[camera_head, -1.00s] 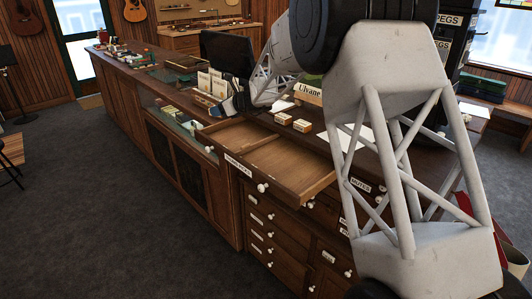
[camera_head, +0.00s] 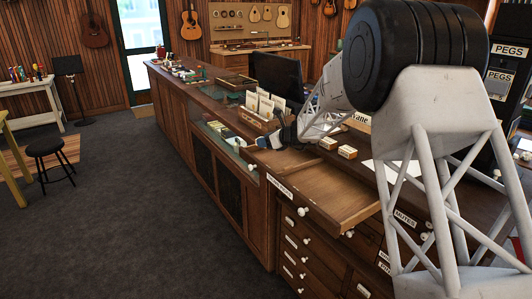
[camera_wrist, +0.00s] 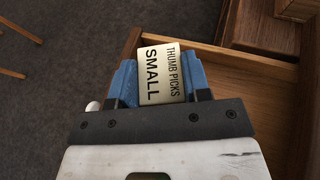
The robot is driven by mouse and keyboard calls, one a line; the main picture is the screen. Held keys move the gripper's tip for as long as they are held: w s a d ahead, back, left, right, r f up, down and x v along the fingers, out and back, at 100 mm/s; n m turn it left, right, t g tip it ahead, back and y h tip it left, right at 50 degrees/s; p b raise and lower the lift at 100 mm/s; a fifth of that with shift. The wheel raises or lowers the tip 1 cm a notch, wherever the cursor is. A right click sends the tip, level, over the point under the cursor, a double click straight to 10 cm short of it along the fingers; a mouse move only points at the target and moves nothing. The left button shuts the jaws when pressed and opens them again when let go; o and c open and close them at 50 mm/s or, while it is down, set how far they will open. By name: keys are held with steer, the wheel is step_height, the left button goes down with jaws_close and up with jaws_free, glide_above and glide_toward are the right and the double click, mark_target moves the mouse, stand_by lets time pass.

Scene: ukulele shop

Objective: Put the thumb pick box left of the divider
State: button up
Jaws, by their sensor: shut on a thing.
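My gripper (camera_wrist: 160,82) has its blue fingers shut on the sides of the thumb pick box (camera_wrist: 162,73), a cream box lettered "THUMB PICKS SMALL". In the wrist view the box is over the open wooden drawer (camera_wrist: 245,92), near its front edge. In the head view my gripper (camera_head: 270,141) is at the far left end of the pulled-out drawer (camera_head: 352,205); the box cannot be made out there. Whether the box touches the drawer is not clear.
Two small boxes (camera_head: 328,143) (camera_head: 347,152) lie on the counter behind the drawer. A card rack (camera_head: 265,107) and a dark monitor (camera_head: 276,76) stand farther along it. The visible drawer floor looks bare. Open floor (camera_head: 150,200) lies to the left.

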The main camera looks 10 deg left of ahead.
mark_target(266, 158)
steer(key=shift+f, duration=2.5)
steer(key=shift+f, duration=0.1)
steer(key=o, duration=0.9)
steer(key=shift+v, duration=6.05)
steer(key=shift+s, duration=0.1)
